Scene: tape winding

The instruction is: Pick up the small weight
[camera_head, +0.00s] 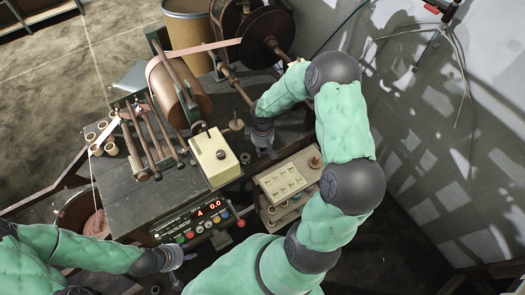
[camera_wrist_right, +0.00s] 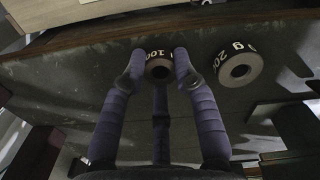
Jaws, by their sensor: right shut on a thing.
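The small weight (camera_wrist_right: 159,69), a ring with a dark hole and "100" on its side, is in the right wrist view between the fingertips of my right gripper (camera_wrist_right: 157,66). The gripper is shut on it. In the head view my right gripper (camera_head: 266,152) is low over the right end of the dark bench, and the small weight cannot be made out. A larger ring weight (camera_wrist_right: 238,66), marked "g" and "20", lies to the right of the gripper, apart from it. My left gripper (camera_head: 177,271) is at the lower left in front of the control panel; its fingers are too small to read.
A cream box (camera_head: 213,155) stands close left of my right gripper. A tray with pale blocks (camera_head: 285,181) is below it to the right. The winding machine's rollers (camera_head: 180,90) stand behind. The control panel (camera_head: 205,215) runs along the bench front.

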